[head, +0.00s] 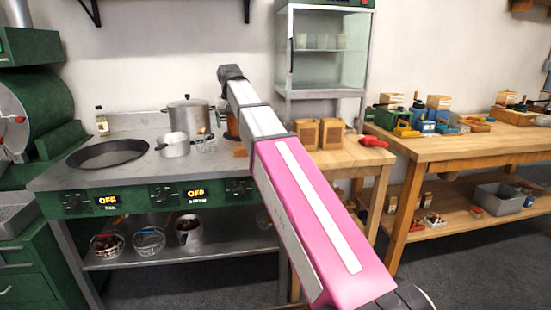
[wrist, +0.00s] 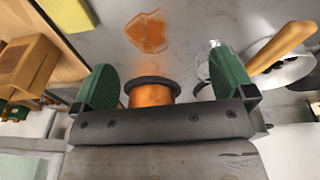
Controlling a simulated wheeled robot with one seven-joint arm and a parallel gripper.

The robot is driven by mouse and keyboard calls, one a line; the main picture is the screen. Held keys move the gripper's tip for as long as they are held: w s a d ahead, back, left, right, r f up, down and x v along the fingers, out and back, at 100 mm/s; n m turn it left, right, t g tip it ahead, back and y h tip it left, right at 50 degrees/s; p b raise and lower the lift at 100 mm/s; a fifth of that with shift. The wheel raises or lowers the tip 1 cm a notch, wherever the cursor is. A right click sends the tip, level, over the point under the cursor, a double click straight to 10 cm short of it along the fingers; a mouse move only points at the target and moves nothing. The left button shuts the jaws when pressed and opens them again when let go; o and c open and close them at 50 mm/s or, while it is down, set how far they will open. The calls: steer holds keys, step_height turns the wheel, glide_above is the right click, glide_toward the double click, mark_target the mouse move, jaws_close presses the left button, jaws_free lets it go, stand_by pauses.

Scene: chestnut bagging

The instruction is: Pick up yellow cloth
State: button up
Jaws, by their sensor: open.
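I cannot make out the cloth in the head view. My gripper (wrist: 165,80) is open, its two green fingers apart. An orange cylinder with a dark rim (wrist: 152,92) shows between the fingers in the wrist view; I cannot tell whether they touch it. The yellow patch lies beyond the fingers, apart from them. In the head view my arm reaches over the worktop and its fingers are not clearly visible.
A flat orange patch (wrist: 147,33) lies on the grey worktop, also seen in the head view (head: 240,153). A saucepan (head: 173,145), a large pot (head: 188,113) and a dark pan (head: 107,154) stand left of my arm. Wooden boxes (head: 306,133) stand right.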

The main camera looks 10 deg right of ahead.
steer(key=d+f+g, duration=0.1)
steer(key=d+f, duration=0.1)
steer(key=d, duration=0.6)
steer(key=d+f+g, duration=0.1)
steer(key=d+f, duration=0.1)
steer(key=d, duration=0.6)
steer(key=shift+m, duration=0.4)
steer(key=f, duration=1)
steer(key=shift+w+d+f, duration=0.15)
steer(key=shift+w+d, duration=0.05)
steer(key=c, duration=0.9)
